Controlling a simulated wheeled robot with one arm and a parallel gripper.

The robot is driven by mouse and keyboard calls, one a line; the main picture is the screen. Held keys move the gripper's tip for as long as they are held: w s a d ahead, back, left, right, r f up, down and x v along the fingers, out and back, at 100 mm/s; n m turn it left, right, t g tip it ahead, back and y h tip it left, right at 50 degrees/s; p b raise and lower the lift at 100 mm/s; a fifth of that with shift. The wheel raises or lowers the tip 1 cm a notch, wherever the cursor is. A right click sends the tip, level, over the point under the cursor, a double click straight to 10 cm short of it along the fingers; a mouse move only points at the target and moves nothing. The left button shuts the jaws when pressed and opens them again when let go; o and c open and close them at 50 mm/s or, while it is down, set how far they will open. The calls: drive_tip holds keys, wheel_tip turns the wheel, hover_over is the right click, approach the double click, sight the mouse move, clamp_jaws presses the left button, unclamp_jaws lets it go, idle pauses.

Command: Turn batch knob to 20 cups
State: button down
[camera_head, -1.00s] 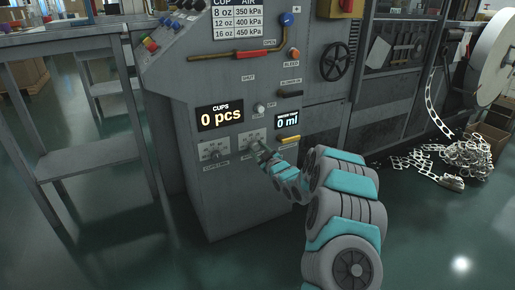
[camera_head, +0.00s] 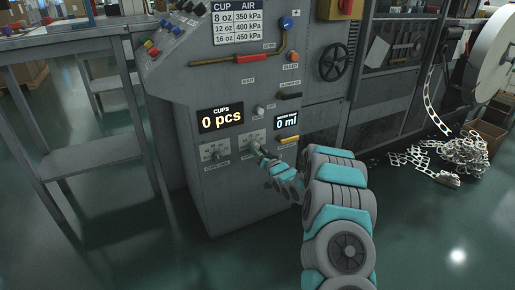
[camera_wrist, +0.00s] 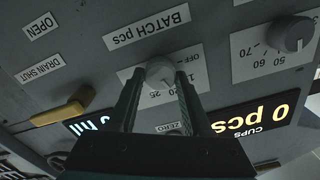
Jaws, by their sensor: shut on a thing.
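In the head view my gripper (camera_head: 259,150) is against the lower panel, largely covering the knob. The cups display (camera_head: 220,118) reads "0 pcs".
Another knob (camera_wrist: 292,33) with marks 50, 60 and 70 is beside the batch dial. A yellow drain handle (camera_wrist: 65,107) is on the other side. A second display (camera_head: 287,121) reads 0. A grey table (camera_head: 85,150) stands left of the machine.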

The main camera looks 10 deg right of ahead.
drive_tip(key=shift+m+p, duration=0.3)
drive_tip(key=shift+m, duration=0.5)
drive_tip(key=shift+c, duration=1.6)
unclamp_jaws()
drive_tip(key=v, duration=0.7)
drive_tip(key=shift+s+b, duration=0.35)
drive_tip(key=shift+d, duration=0.1)
